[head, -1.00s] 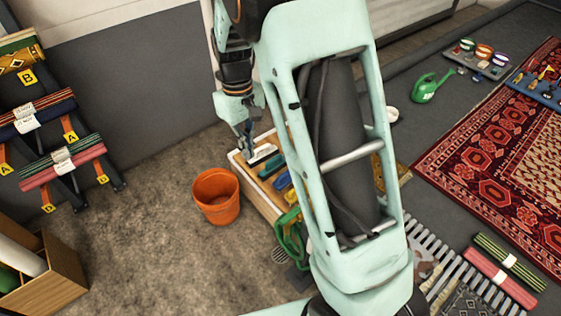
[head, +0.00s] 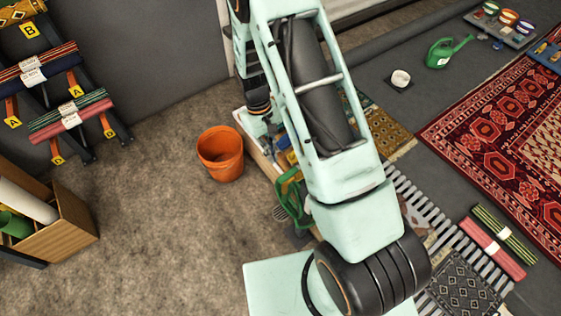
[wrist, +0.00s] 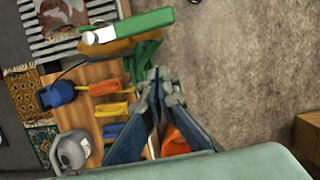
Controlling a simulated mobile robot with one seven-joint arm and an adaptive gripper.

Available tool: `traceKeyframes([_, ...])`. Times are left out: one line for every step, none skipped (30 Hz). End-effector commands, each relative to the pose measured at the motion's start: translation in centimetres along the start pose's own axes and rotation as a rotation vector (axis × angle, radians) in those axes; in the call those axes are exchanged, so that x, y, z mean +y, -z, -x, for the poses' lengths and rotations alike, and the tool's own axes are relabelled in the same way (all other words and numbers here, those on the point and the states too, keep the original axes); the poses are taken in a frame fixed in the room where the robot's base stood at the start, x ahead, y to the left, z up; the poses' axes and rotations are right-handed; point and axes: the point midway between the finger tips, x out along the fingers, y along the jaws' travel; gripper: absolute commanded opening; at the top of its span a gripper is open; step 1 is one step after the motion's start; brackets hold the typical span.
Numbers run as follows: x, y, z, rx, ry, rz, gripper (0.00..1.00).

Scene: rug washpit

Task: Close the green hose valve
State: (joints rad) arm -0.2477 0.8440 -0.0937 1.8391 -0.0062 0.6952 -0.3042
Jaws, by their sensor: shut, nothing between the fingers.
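In the wrist view, a long green lever-like bar (wrist: 140,25) with a pale round end piece lies just beyond my fingertips; I take it for the green hose valve's handle. A green hose (wrist: 145,60) hangs in loops beside it, and the loops also show in the head view (head: 291,199) at the near end of the wooden bench. My gripper (wrist: 157,78) is shut and empty, its tips near the hose and apart from the bar. Whether the tips touch the hose I cannot tell. In the head view my arm hides the fingers and the valve.
The wooden bench (wrist: 82,76) carries a blue tool (wrist: 58,95), a grey jug-like item (wrist: 72,150) and several coloured blocks. An orange bucket (head: 220,155) stands left of the bench. A slatted grate (head: 410,200) lies to the right.

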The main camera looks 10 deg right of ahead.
Motion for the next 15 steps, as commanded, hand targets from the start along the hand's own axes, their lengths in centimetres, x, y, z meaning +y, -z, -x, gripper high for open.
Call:
traceKeyframes([0.0, -0.4, -0.6, -0.003, 0.000, -0.001, 0.00])
traceKeyframes([0.0, -1.0, -0.4, -0.002, 0.000, -0.001, 0.00])
traceKeyframes([0.0, -1.6, -0.5, -0.002, 0.000, -0.001, 0.00])
traceKeyframes([0.0, -1.9, -0.6, -0.002, 0.000, 0.000, 0.00])
traceKeyframes([0.0, -2.3, -0.7, -0.001, 0.000, 0.000, 0.00])
traceKeyframes([0.0, -2.7, -0.8, 0.000, -0.001, 0.000, 0.00])
traceKeyframes([0.0, -3.0, -0.9, -0.001, -0.001, 0.000, 0.00])
traceKeyframes([0.0, -3.2, -1.0, -0.001, -0.001, 0.000, 0.00])
traceKeyframes([0.1, -3.4, -1.1, 0.001, -0.001, 0.000, 0.00])
traceKeyframes([0.1, -3.5, -1.1, 0.001, -0.002, 0.000, 0.00])
traceKeyframes([0.1, -3.7, -1.2, 0.001, -0.001, -0.001, 0.00])
traceKeyframes([0.1, -3.8, -1.2, 0.001, -0.001, -0.001, 0.00])
traceKeyframes([0.1, -3.9, -1.3, 0.001, -0.001, -0.001, 0.00])
traceKeyframes([0.1, -3.9, -1.3, 0.001, -0.002, 0.000, 0.00])
traceKeyframes([0.1, -3.9, -1.3, 0.001, -0.002, 0.000, 0.00])
